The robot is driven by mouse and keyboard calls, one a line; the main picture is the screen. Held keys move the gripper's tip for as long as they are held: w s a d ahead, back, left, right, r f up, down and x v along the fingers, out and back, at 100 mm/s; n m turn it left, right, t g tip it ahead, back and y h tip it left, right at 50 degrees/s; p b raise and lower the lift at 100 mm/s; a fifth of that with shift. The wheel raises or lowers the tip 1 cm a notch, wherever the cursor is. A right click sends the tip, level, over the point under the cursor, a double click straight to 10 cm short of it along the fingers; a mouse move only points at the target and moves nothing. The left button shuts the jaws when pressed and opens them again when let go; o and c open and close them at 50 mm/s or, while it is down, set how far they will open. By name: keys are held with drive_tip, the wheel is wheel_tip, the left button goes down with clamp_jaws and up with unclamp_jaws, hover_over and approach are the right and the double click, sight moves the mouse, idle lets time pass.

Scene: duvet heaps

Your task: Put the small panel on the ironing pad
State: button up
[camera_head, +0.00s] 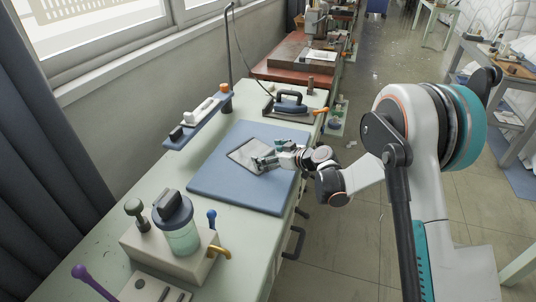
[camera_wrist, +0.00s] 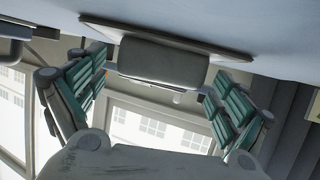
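The small panel (camera_head: 243,150) is a thin grey plate with a dark edge. In the head view it lies on the blue ironing pad (camera_head: 225,190), near the pad's middle, with its right part hidden by my gripper (camera_head: 262,161). In the wrist view the panel (camera_wrist: 220,47) shows edge-on against the pale blue pad surface (camera_wrist: 285,40), with a dark grey block (camera_wrist: 160,60) against it. My gripper (camera_wrist: 160,95) has its teal-padded fingers spread wide, one on each side of the block and apart from it.
An iron (camera_head: 287,103) stands beyond the pad. A narrow shelf (camera_head: 198,125) with small items is at its left. A beige box holding a jar (camera_head: 181,232) is in front. The pad's front part is clear. A wall and windows bound the left.

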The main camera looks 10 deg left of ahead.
drive_tip(key=shift+r, duration=0.1)
drive_tip(key=shift+s+d+r, duration=0.1)
drive_tip(key=shift+d+r, duration=0.05)
drive_tip(key=shift+d, duration=0.1)
drive_tip(key=p+v, duration=0.3)
drive_tip(key=v, duration=0.8)
drive_tip(key=shift+s+d+r+p, duration=0.1)
drive_tip(key=shift+d+r+p, duration=0.05)
drive_tip(key=shift+p, duration=0.15)
